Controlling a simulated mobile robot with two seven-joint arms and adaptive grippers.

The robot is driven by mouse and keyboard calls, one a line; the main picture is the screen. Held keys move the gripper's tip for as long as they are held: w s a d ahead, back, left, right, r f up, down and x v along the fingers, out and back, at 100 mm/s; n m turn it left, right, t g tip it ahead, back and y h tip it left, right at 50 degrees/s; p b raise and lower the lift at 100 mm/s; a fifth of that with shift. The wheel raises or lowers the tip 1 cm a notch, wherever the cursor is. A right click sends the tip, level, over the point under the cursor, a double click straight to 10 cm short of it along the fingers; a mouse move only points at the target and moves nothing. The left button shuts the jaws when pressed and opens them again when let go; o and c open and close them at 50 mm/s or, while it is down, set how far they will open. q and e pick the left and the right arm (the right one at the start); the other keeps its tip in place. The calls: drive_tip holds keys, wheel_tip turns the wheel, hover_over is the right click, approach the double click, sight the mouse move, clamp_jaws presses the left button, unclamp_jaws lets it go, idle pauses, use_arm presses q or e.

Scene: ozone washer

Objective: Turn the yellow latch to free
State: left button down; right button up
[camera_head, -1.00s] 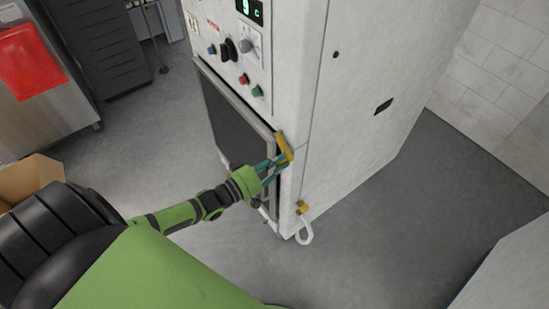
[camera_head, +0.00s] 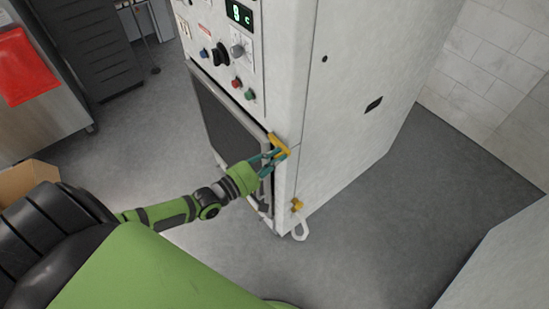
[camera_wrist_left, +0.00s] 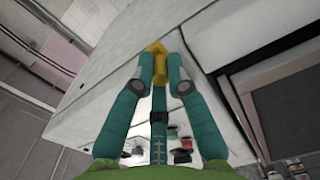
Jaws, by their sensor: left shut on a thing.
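The yellow latch (camera_head: 277,143) sits on the front right edge of the washer cabinet (camera_head: 345,90), beside the upper right corner of the dark-windowed door (camera_head: 228,120). My left gripper (camera_head: 275,157) is shut on the latch, with its teal fingers at the latch from the front. In the left wrist view the two teal fingers (camera_wrist_left: 160,78) lie on either side of the yellow latch (camera_wrist_left: 155,52), and part of it shows beyond the fingertips. The door lies flush or nearly flush with the cabinet front. My right gripper is not in view.
A control panel (camera_head: 222,45) with knobs, coloured buttons and a green display is above the door. A cardboard box (camera_head: 28,178) stands at left. The grey floor at right is open.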

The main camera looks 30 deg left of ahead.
use_arm(q)
drive_tip(key=shift+r, duration=0.1)
idle(0.3)
drive_tip(key=c, duration=1.2)
unclamp_jaws()
drive_tip(key=shift+s, duration=0.1)
drive_tip(key=shift+s+a, duration=0.2)
drive_tip(key=shift+s, duration=0.1)
drive_tip(key=v, duration=1.1)
